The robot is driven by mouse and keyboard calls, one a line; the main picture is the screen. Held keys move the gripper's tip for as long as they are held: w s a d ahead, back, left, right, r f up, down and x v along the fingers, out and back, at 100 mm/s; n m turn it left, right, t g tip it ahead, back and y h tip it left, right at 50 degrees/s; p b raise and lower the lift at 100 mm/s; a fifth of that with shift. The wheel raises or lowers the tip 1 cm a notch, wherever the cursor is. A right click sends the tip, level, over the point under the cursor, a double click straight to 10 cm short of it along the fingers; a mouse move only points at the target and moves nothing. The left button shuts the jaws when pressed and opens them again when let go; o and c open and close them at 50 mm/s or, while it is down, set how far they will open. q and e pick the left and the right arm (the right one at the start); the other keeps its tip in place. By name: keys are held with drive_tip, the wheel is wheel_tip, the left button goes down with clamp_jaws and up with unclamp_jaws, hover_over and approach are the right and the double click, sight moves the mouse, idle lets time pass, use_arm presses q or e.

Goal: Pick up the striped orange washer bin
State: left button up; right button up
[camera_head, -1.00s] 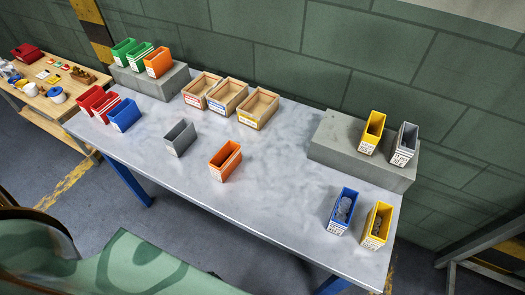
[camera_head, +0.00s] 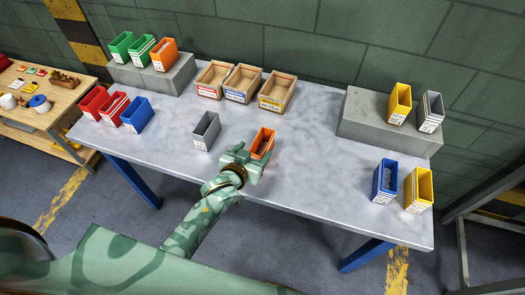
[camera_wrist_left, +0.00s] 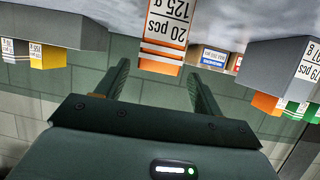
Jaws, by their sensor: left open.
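The orange washer bin (camera_head: 264,140) stands upright near the front middle of the table, with a pale band on its side. In the wrist view, which is upside down, it (camera_wrist_left: 165,52) shows a white label reading 20 pcs, 125 g. My left gripper (camera_head: 247,154) is at the bin's front left side and hides part of it. In the wrist view its fingers (camera_wrist_left: 157,72) are apart, with the bin beyond and between the tips and nothing gripped. Whether they touch it cannot be told. My right gripper is not in view.
A grey bin (camera_head: 205,132) stands left of the gripper. Wooden trays (camera_head: 240,84) are behind. Another orange bin (camera_head: 164,56) is on the left grey block (camera_head: 150,78). Blue (camera_head: 384,182) and yellow (camera_head: 418,190) bins stand at right. The table between is clear.

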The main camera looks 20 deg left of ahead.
sight(268, 136)
use_arm(q)
drive_tip(key=shift+w+f, duration=0.3)
drive_tip(key=shift+w, duration=0.35)
drive_tip(key=x, duration=0.1)
drive_tip(key=b+x, duration=0.2)
drive_tip(key=x, duration=0.1)
drive_tip(key=shift+s+d, duration=0.1)
drive_tip(key=shift+d, duration=0.2)
drive_tip(key=shift+w, duration=0.25)
drive_tip(key=c, duration=0.9)
drive_tip(key=shift+c, duration=1.4)
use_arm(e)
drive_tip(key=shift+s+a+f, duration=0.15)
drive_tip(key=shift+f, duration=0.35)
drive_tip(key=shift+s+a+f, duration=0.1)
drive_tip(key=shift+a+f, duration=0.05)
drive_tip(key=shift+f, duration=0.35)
